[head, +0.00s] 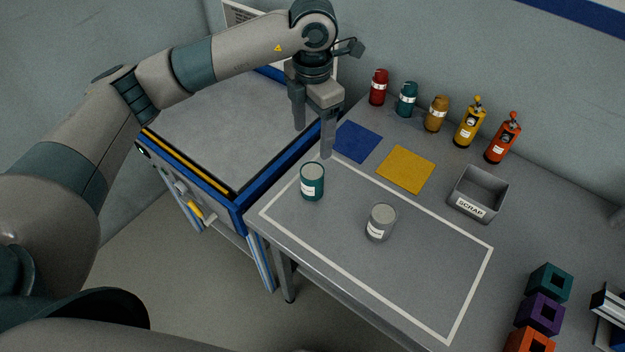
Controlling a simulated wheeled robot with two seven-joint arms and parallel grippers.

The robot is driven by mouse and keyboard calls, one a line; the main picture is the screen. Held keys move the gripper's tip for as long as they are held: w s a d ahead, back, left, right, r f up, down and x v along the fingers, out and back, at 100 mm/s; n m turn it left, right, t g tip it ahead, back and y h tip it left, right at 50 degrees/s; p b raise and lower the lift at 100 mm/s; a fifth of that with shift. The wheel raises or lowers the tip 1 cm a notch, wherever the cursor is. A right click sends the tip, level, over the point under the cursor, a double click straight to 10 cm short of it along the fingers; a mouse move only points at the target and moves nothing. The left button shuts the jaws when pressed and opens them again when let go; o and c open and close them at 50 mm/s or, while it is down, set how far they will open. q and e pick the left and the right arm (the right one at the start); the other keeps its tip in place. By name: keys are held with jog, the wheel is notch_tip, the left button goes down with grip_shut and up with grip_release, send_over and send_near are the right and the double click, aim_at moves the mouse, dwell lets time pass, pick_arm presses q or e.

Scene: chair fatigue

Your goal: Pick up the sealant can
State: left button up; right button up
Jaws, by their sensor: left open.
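Two cans stand upright on the grey table inside a white outlined rectangle. One is a teal can (312,182) with a white label, near the rectangle's left corner. The other is a grey can (381,222) with a white label, to its right and nearer the front. The labels are too small to read, so I cannot tell which one is the sealant can. My left gripper (313,140) is open and empty, pointing down. Its fingers show just above the teal can in the picture, apart from it. My right gripper is not in view.
Several bottles (436,115) line the back wall. A blue square (357,142) and a yellow square (405,169) lie before them. A scrap bin (470,211) stands at right, and coloured blocks (539,314) at front right. A blue-edged bench (210,140) adjoins the left side.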

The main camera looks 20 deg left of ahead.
aim_at(312, 171)
pick_arm(q)
notch_tip(312, 171, down, 11)
jog(key=p, duration=0.4)
jog(key=shift+f+p, duration=0.15)
jog(key=shift+p, duration=0.25)
jog(key=shift+f, duration=0.5)
jog(key=shift+s+f+p, duration=0.1)
jog(key=shift+f+p, duration=0.6)
jog(key=shift+p, duration=0.2)
notch_tip(312, 171, down, 3)
jog(key=shift+r+p, duration=0.1)
jog(key=shift+p, duration=0.65)
jog(key=shift+f, duration=0.5)
jog(key=c, duration=1.4)
